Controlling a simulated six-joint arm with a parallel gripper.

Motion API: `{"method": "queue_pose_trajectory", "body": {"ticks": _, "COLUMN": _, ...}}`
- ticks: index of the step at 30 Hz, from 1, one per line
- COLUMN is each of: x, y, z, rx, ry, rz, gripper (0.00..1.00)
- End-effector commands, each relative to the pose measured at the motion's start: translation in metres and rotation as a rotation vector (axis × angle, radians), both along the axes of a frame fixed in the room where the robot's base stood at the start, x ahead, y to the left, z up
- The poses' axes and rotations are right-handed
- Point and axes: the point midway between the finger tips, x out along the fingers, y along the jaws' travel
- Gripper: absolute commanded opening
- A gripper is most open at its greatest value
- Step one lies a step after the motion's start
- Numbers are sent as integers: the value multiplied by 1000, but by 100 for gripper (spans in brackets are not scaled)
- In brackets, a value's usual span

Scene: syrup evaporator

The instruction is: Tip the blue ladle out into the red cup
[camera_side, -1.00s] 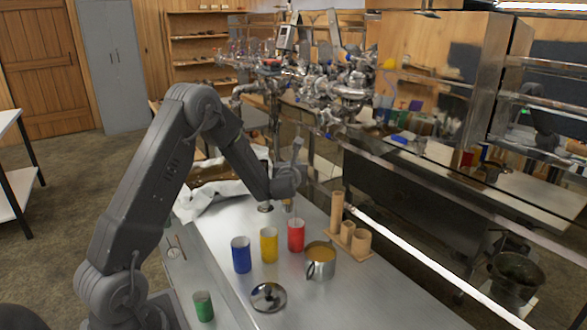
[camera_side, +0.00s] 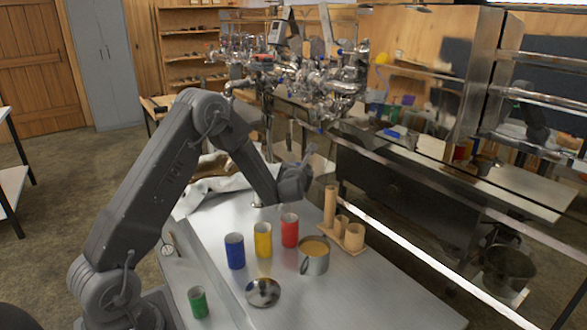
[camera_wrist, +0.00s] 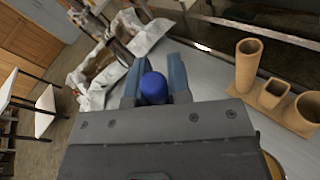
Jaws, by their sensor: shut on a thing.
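The red cup (camera_side: 290,230) stands upright on the steel table, at the right end of a row with a yellow cup (camera_side: 263,240) and a blue cup (camera_side: 234,251). My gripper (camera_wrist: 153,76) is shut on the blue ladle (camera_wrist: 154,88); its rounded blue end shows between the fingers in the wrist view. In the side view my gripper (camera_side: 299,185) is above the red cup and slightly to its right. The ladle's bowl and contents cannot be made out. The inside of the red cup is also unclear.
A steel pot (camera_side: 314,256) of amber liquid stands right of the red cup. A wooden holder with tubes (camera_side: 354,237) is behind it. A lid (camera_side: 263,292) and a green cup (camera_side: 198,301) are nearer the front. Crumpled white cloth (camera_side: 192,200) lies at the back left.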

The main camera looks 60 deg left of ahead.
Motion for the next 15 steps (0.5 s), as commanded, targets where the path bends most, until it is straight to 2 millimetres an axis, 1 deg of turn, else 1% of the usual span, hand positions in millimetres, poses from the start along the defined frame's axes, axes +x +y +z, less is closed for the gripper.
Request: {"method": "queue_pose_trajectory", "body": {"ticks": 15, "x": 12, "y": -11, "z": -11, "rx": 88, "ry": 99, "rz": 0, "gripper": 3}}
